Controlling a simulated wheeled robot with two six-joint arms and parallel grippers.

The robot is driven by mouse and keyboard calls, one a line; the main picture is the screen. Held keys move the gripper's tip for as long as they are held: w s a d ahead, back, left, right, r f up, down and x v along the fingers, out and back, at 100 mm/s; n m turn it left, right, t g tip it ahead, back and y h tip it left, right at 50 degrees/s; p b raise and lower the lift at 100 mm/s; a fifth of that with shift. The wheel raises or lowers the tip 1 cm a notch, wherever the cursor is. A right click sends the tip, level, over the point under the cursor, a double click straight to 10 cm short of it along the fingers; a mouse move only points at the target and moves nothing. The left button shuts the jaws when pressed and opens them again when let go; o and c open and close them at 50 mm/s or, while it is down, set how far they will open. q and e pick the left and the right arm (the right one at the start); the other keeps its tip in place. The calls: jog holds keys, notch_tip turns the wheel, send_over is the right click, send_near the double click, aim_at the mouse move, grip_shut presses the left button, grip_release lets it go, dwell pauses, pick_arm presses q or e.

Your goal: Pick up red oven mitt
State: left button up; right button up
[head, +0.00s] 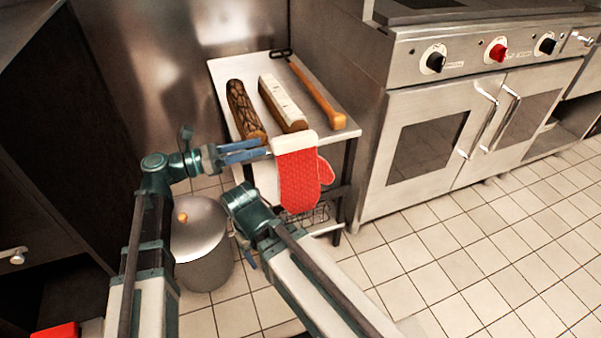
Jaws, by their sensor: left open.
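The red oven mitt (298,180) with a white cuff hangs over the front edge of a small steel table (218,77), its thumb to the right. My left gripper (268,148) is open, its blue fingers reaching in from the left at cuff height. The fingertips end at the cuff's left edge; I cannot tell if they touch it. My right gripper (250,262) is lower and left of the mitt, mostly hidden behind its own wrist, so its jaw opening does not show.
On the table lie a dark crusted loaf (243,110), a white-topped loaf (282,103) and a wooden-handled tool (318,92). A lidded steel pot (203,262) stands on the left. A steel oven (430,140) stands on the right. The tiled floor at right is clear.

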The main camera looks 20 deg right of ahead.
aim_at(271, 145)
pick_arm(q)
jog(key=shift+w+d+f, duration=0.1)
jog(key=shift+d, duration=1.5)
jog(key=shift+w+d+f, duration=0.1)
jog(key=shift+d, duration=1.5)
jog(key=shift+s, duration=0.1)
grip_shut()
